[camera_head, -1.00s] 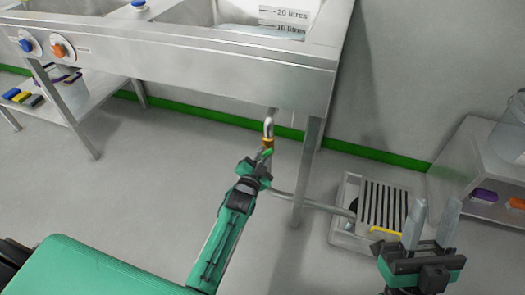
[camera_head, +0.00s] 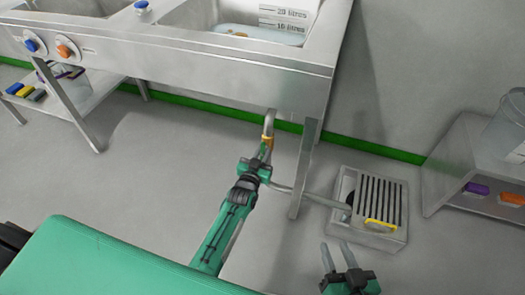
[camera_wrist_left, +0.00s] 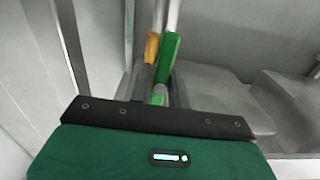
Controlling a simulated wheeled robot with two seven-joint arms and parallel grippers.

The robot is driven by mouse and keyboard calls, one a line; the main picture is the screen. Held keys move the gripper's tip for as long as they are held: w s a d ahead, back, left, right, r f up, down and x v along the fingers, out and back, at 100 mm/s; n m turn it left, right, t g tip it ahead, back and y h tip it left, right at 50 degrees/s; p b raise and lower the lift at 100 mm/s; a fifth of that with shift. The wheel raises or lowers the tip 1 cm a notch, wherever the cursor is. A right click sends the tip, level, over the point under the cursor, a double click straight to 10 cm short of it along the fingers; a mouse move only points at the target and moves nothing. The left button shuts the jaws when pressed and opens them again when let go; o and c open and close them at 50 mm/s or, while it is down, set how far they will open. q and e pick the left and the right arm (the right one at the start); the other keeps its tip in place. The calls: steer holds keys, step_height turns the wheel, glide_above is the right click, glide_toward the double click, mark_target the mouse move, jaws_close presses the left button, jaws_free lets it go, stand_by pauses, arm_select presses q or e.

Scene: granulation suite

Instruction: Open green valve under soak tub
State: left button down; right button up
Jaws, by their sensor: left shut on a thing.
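The soak tub (camera_head: 190,55) is a steel sink unit at the top of the head view. Under it a steel drain pipe drops to a brass valve body (camera_head: 268,138), seen as orange in the left wrist view (camera_wrist_left: 152,47). The green valve handle (camera_wrist_left: 169,58) stands roughly upright between the fingers of my left gripper (camera_wrist_left: 160,85). My left gripper (camera_head: 262,157) is shut on this handle in the head view, and its fingers hide much of it. My right gripper (camera_head: 336,252) is open and empty over the floor, in front of the drain.
A tub leg (camera_head: 302,170) stands just right of the valve. A pipe runs to a grated floor drain (camera_head: 395,238) with a yellow handle (camera_head: 380,224). A steel shelf unit (camera_head: 470,150) is at the right. The floor left of my left arm is clear.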

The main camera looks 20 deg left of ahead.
arm_select(q)
steer(key=shift+n, duration=0.3)
arm_select(e)
steer(key=shift+s+d+f+g, duration=0.1)
steer(key=shift+d+f+g, duration=0.05)
steer(key=shift+f+g, duration=0.15)
arm_select(q)
steer(key=c, duration=1.3)
jaws_free()
steer(key=s+p, duration=0.1)
steer(key=s, duration=0.6)
steer(key=s+p, duration=0.1)
steer(key=s, duration=0.5)
steer(key=shift+s+a+p, duration=0.2)
steer(key=shift+s+p, duration=0.15)
steer(key=shift+s, duration=0.05)
arm_select(e)
steer(key=d+g, duration=0.1)
steer(key=d+g+h, duration=0.2)
steer(key=d, duration=0.1)
steer(key=shift+s+d+f, duration=0.1)
steer(key=shift+s+f, duration=0.2)
steer(key=shift+f, duration=0.1)
